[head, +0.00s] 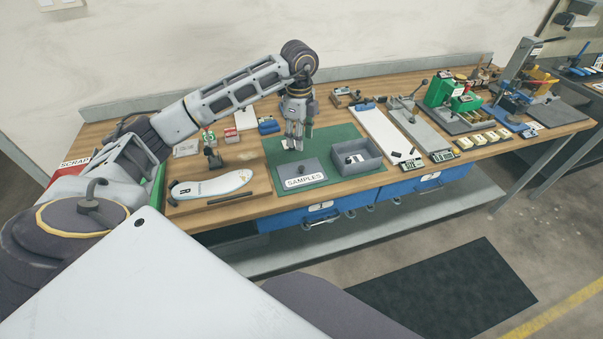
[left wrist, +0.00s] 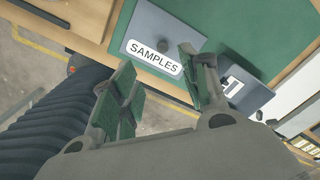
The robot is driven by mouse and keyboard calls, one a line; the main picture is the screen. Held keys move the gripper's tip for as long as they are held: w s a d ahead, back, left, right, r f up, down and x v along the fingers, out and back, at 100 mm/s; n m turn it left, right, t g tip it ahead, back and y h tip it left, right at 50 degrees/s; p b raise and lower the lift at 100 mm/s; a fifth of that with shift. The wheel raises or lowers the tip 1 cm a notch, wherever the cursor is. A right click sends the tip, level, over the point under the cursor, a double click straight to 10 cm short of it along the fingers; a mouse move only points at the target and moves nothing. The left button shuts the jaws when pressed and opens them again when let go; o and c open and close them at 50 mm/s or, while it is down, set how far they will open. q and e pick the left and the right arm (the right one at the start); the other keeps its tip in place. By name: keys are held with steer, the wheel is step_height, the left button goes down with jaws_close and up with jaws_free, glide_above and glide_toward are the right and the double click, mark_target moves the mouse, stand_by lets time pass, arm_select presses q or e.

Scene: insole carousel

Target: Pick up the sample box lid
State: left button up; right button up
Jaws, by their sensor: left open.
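The sample box lid (head: 312,175) is a flat grey plate with a small knob and a white "SAMPLES" label. It lies on the green mat (head: 342,131) on the workbench. The left wrist view shows the lid (left wrist: 187,22) and its dark round knob (left wrist: 164,45) beyond the fingers. The open grey sample box (head: 370,163) stands right of the lid with small items inside; part of it shows in the left wrist view (left wrist: 252,98). My left gripper (head: 293,144) is open and empty above the lid, pointing down. Its green-padded fingers (left wrist: 158,82) are apart. My right gripper is not in view.
A white insole (head: 212,184) on a wooden board lies left of the mat. A long white board (head: 387,132) and a grey plate with a lever clamp (head: 425,127) lie to the right. Blue drawers (head: 318,214) hang under the bench's front edge.

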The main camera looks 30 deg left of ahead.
arm_select(q)
glide_above(302, 167)
steer(key=f, duration=0.6)
steer(key=shift+s+a+f, duration=0.25)
steer(key=shift+f, duration=0.6)
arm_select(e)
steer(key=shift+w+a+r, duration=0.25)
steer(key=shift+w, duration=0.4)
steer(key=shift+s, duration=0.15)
arm_select(q)
steer(key=shift+d+f+p, duration=0.1)
steer(key=shift+f+p, duration=0.3)
steer(key=shift+f, duration=0.15)
steer(key=f, duration=0.2)
steer(key=shift+w+d+f, duration=0.1)
steer(key=shift+w+f, duration=0.1)
steer(key=shift+f, duration=0.15)
steer(key=shift+f+p, duration=0.3)
steer(key=shift+f, duration=0.4)
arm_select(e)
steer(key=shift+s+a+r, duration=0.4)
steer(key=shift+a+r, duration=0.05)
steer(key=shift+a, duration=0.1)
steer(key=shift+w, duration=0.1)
